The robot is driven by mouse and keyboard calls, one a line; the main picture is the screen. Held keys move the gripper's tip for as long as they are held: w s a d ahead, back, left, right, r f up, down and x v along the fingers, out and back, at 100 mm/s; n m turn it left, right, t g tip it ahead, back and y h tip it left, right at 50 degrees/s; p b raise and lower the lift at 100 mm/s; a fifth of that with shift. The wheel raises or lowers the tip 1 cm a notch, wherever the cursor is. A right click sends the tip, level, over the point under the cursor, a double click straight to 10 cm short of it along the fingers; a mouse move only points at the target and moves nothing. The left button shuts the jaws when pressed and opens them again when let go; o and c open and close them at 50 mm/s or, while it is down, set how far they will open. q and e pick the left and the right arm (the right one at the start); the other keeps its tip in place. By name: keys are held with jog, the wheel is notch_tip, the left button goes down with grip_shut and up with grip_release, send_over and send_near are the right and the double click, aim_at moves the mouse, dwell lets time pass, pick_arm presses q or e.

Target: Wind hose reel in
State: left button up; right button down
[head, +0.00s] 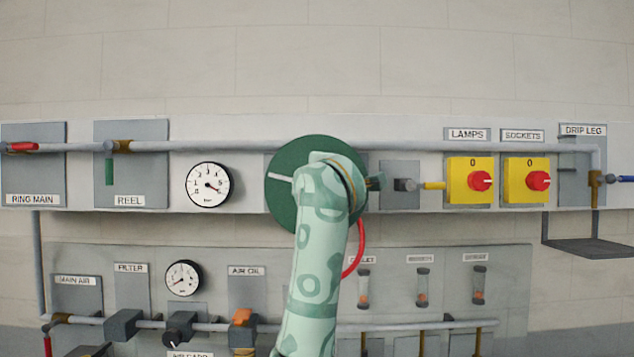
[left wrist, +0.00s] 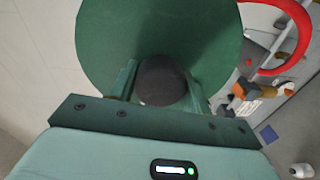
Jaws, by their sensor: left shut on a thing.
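The hose reel is a dark green disc (head: 281,196) on the upper wall panel, and my left arm covers much of it in the head view. It fills the top of the left wrist view (left wrist: 110,40). The red hose (head: 358,250) hangs in a curve at its lower right and also shows in the left wrist view (left wrist: 302,40). My left gripper (left wrist: 160,88) is at the disc's face, its two green fingers shut on a dark round knob (left wrist: 160,80). In the head view my own arm hides the knob. My right gripper is in neither view.
A grey pipe (head: 250,146) runs along the upper panel. The REEL valve has a green handle (head: 109,171). A gauge (head: 207,185) is left of the reel; yellow switch boxes (head: 470,181) are right. A lower panel (head: 215,262) carries valves and tubes. A drip tray (head: 588,248) juts out at right.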

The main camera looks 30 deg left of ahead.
pick_arm(q)
jog(key=shift+w+f+m+p, duration=0.15)
jog(key=shift+m+p, duration=0.6)
jog(key=shift+m, duration=0.75)
jog(key=shift+f, duration=0.15)
jog(key=o, duration=1.4)
jog(key=shift+d, duration=0.1)
jog(key=shift+r, duration=0.2)
jog(key=shift+s+d, duration=0.1)
jog(key=shift+s, duration=0.2)
jog(key=b+v, duration=0.1)
jog(key=v, duration=0.4)
jog(key=b+v, duration=0.1)
jog(key=v, duration=0.4)
jog(key=b+v, duration=0.2)
jog(key=v, duration=0.4)
jog(key=shift+f, duration=0.3)
